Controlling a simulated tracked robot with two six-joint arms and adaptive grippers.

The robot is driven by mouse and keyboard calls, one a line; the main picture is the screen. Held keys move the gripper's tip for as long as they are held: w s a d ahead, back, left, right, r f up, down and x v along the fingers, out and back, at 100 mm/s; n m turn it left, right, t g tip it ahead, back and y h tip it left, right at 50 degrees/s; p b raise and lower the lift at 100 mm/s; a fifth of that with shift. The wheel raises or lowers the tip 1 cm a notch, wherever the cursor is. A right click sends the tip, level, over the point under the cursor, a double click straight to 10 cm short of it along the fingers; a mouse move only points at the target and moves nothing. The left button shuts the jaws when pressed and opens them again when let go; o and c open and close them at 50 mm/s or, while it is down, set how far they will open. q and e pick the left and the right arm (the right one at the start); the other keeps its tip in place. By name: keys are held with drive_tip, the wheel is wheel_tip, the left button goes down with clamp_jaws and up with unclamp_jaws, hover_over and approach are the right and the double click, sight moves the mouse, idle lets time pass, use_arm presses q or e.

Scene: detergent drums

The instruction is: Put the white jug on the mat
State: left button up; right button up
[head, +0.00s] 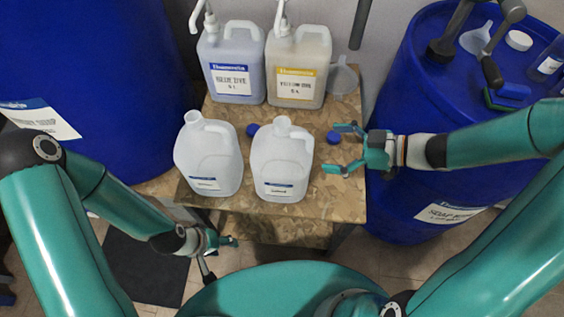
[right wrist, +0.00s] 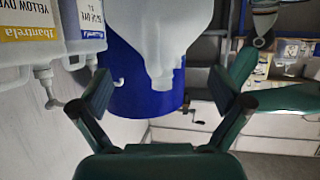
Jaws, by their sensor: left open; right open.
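Two whitish, translucent, uncapped jugs stand upright side by side on the wooden stand (head: 340,205) in the head view: a left jug (head: 208,160) and a right jug (head: 281,165). My right gripper (head: 347,149) is open and empty, just right of the right jug, its fingers pointing towards it. In the right wrist view a white jug (right wrist: 160,30) appears upside down, its neck between and beyond the open fingers (right wrist: 162,92). My left gripper (head: 221,258) is open and empty, low in front of the stand. A dark mat (head: 145,262) lies on the floor at lower left.
Two pump containers, blue-labelled (head: 233,80) and yellow-labelled (head: 297,85), stand behind the jugs. Blue caps (head: 333,137) and a funnel (head: 342,79) are on the stand. Large blue drums flank it left (head: 95,90) and right (head: 400,90); the right one carries small items.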

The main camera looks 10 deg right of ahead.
sight(302, 148)
drive_tip(key=shift+f+b+x, duration=0.2)
drive_tip(key=shift+b+x, duration=0.2)
drive_tip(key=shift+x, duration=2.65)
drive_tip(key=shift+s, duration=0.2)
clamp_jaws()
